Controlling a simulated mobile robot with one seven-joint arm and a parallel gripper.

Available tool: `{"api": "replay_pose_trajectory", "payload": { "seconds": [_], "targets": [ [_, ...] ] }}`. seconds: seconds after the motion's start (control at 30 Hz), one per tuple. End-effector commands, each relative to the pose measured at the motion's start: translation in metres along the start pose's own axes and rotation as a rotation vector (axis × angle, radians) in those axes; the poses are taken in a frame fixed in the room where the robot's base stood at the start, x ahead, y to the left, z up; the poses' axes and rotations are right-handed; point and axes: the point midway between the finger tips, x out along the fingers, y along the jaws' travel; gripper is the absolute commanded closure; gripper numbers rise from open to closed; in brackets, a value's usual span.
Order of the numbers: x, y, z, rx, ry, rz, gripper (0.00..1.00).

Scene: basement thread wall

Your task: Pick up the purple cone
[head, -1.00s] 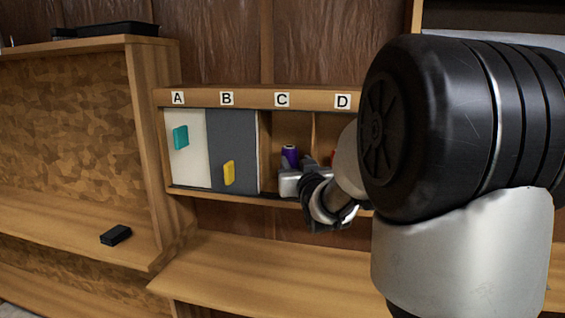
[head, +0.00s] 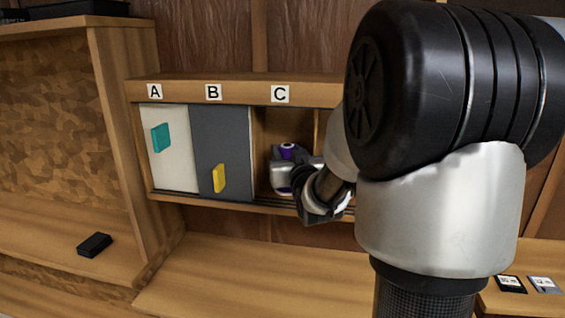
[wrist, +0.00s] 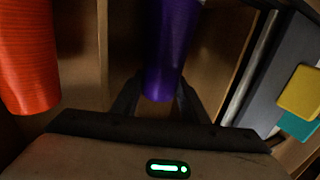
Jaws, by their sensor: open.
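The purple cone (head: 287,152) stands in open compartment C of the wall cabinet, mostly hidden behind my gripper (head: 284,166) in the head view. In the wrist view the purple cone (wrist: 171,45) is a dark purple spool, its near end between the two dark fingers of my gripper (wrist: 158,90). The fingers are open, one on each side of it. I cannot tell whether either finger touches it.
A red-orange cone (wrist: 28,55) stands in the neighbouring compartment beyond a wooden divider (wrist: 103,50). Sliding panels, white (head: 172,170) and grey (head: 222,145), cover A and B. A black box (head: 94,245) lies on the left shelf. The lower counter (head: 240,275) is largely clear.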

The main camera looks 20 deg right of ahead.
Motion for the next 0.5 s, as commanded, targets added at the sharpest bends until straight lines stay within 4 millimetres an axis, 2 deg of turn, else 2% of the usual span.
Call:
{"api": "replay_pose_trajectory", "payload": {
  "seconds": [0.27,0.37,0.5],
  "targets": [
    [-0.0012,0.0004,-0.0002,0.000,0.001,0.000,0.60],
    [-0.0011,0.0005,-0.0002,0.000,0.001,0.000,0.73],
    [-0.0011,0.0004,0.0000,0.000,0.001,0.000,0.97]
  ]
}}
